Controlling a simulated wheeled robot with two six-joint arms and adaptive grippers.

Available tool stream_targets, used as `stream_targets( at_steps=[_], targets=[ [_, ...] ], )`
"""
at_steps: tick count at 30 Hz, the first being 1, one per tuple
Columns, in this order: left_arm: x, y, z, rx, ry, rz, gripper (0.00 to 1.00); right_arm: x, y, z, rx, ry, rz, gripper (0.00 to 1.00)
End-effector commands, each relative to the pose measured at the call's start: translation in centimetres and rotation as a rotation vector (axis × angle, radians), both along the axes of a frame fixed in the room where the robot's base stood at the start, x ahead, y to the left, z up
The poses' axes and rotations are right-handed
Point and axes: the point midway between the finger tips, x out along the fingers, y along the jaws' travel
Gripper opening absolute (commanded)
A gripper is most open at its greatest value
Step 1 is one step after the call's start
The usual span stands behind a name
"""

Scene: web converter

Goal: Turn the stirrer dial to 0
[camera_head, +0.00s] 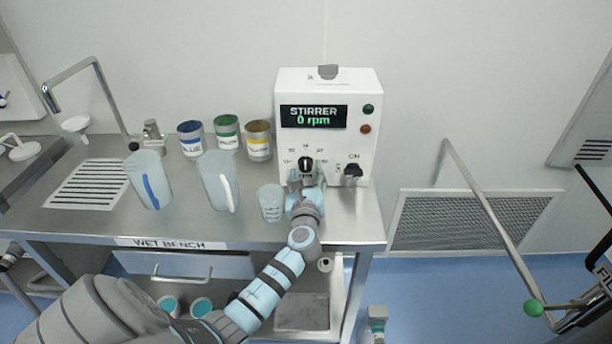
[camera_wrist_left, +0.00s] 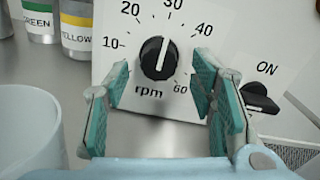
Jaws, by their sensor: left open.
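The stirrer dial (camera_head: 306,164) is a black round knob with a white line, on the front of the white stirrer box (camera_head: 325,90). In the left wrist view the dial (camera_wrist_left: 158,58) sits inside a scale with 10, 20, 30, 40 and 60 visible; its white line stands nearly upright. The box's display (camera_head: 314,116) reads "STIRRER 0 rpm". My left gripper (camera_head: 306,180) is just in front of the dial. In the wrist view its open fingers (camera_wrist_left: 165,100) stand on either side, below the knob, with nothing between them. A part of my right arm may show at the bottom.
A black ON switch (camera_head: 353,170) is close right of the dial. A clear beaker (camera_head: 271,203) stands close left of my left gripper, with two jugs (camera_head: 219,181) (camera_head: 150,180) farther left. Several paint cans (camera_head: 258,140) stand behind on the metal bench (camera_head: 250,228).

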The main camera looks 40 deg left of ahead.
Motion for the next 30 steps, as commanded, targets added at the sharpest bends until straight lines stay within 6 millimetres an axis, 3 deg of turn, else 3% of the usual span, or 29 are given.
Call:
stream_targets(
  at_steps=[8, 15, 18, 30],
  targets=[
    [0.23, 0.17, 0.03, -0.001, -0.001, 0.0, 0.51, -0.13, 0.18, -0.04, 0.002, 0.002, -0.001, 0.31],
    [0.2, 0.17, 0.03, -0.001, -0.001, 0.0, 0.14, -0.17, 0.22, -0.03, 0.003, 0.003, -0.001, 0.31],
    [0.19, 0.16, 0.02, -0.001, -0.001, 0.0, 0.02, -0.18, 0.22, -0.04, 0.003, 0.003, -0.001, 0.31],
    [0.2, 0.13, -0.02, -0.063, -0.048, 0.0, 0.03, -0.22, 0.21, -0.37, 0.003, 0.004, -0.001, 0.31]
  ],
)
